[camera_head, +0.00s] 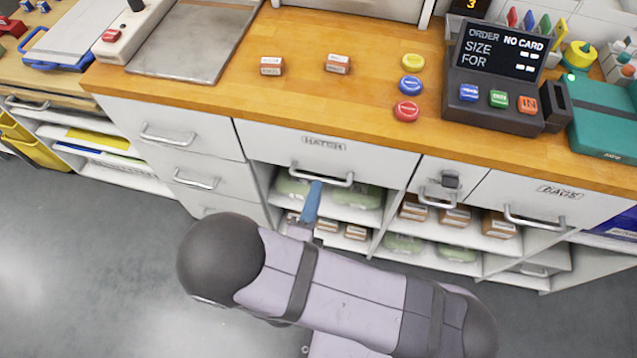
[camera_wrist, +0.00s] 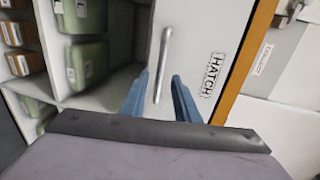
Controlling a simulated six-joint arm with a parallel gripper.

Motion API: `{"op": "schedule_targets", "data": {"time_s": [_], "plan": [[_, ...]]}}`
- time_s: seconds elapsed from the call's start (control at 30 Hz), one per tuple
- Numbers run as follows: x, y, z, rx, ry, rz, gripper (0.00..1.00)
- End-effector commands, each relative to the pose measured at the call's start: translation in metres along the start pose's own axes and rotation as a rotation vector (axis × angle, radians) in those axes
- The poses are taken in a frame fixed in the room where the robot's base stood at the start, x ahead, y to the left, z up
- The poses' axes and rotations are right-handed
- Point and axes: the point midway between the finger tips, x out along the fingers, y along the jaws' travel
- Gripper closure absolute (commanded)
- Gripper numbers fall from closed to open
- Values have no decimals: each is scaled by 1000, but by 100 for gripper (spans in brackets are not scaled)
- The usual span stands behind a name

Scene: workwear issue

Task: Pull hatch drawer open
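The hatch drawer (camera_head: 270,147) has a white front labelled HATCH under the wooden counter. Its front looks flush with the neighbouring fronts. Its silver bar handle (camera_head: 335,181) runs along the lower part of the front. In the wrist view the hatch drawer (camera_wrist: 197,50) stands sideways, and its handle (camera_wrist: 165,45) lies between my two blue fingers. My gripper (camera_wrist: 160,75) is open, with a gap on each side of the handle. In the head view my gripper (camera_head: 315,185) is at the left part of the handle, and my arm hides the floor below.
Open shelves (camera_head: 345,213) with green packs and small boxes lie below the drawer. A column of drawers (camera_head: 180,135) stands to the left, and a small locked-looking drawer (camera_head: 447,180) to the right. The counter (camera_head: 300,105) holds buttons, small boxes and an order terminal (camera_head: 495,75).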

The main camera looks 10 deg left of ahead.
Motion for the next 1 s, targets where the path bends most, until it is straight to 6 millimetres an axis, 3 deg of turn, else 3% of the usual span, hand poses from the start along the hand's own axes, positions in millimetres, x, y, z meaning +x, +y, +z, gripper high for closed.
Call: {"op": "schedule_targets", "data": {"time_s": [0.3, 0.77, 0.8, 0.9, 1.0], "plan": [[34, 0, -1, 2, 4, 0, 71], [43, 0, 0, 1, 0, 0, 71], [43, 0, 0, 1, 0, 0, 74], [43, 0, 0, 1, 0, 0, 98], [42, 0, 0, 1, 0, 0, 100]]}}
